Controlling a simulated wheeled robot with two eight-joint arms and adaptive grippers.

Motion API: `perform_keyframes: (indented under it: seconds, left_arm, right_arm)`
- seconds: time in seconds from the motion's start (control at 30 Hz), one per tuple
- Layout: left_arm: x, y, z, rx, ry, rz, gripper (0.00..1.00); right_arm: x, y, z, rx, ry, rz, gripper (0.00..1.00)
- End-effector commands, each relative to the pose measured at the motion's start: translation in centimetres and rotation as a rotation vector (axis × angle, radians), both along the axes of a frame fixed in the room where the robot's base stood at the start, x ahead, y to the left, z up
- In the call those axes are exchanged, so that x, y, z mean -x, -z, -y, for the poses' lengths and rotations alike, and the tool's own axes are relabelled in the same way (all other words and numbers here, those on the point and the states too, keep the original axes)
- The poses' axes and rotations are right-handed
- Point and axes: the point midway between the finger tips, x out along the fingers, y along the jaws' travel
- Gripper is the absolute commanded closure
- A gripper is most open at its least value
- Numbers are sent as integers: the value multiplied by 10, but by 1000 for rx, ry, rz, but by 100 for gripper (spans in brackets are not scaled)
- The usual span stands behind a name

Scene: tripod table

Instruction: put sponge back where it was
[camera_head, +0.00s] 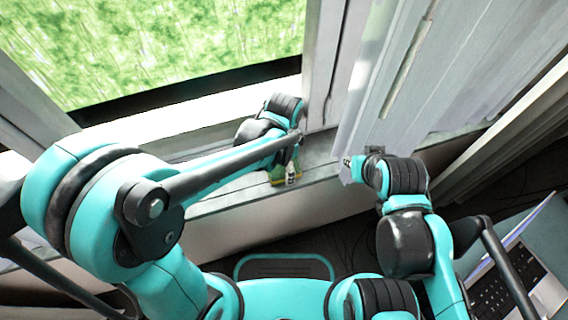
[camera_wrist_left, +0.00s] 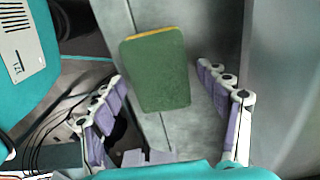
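The sponge shows in the left wrist view (camera_wrist_left: 158,72) as a green block with a yellow edge, at the grey window sill (camera_wrist_left: 190,135). In the head view the sponge (camera_head: 284,182) is small, partly hidden by my left gripper (camera_head: 291,165). My left gripper's two fingers are spread wide in the left wrist view (camera_wrist_left: 163,82). The sponge is ahead of and between them, with clear gaps on both sides. Whether it rests on the sill is hard to tell. My right gripper (camera_head: 352,164) is beside the pale curtain; its fingers are too small to read.
A window with a dark lower frame (camera_head: 190,92) stands behind the sill. The pale curtain (camera_head: 400,85) hangs to the right of the sill. A laptop (camera_head: 515,285) lies at the lower right. The sill (camera_head: 235,193) has bare room left of the sponge.

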Motion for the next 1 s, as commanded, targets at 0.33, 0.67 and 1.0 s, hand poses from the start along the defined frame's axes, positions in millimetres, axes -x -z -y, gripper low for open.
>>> perform_keyframes:
  seconds: [0.33, 0.67, 1.0]
  left_arm:
    - [0, -8, 0, 0, 0, 0, 25]
    - [1, -78, 0, 0, 1, 0, 25]
    - [1, -121, 0, 0, 1, 1, 25]
  right_arm:
    - [0, -5, 0, 0, 0, 0, 76]
    - [0, -35, 0, 0, 0, 0, 76]
    - [0, -49, 0, 0, 0, 0, 76]
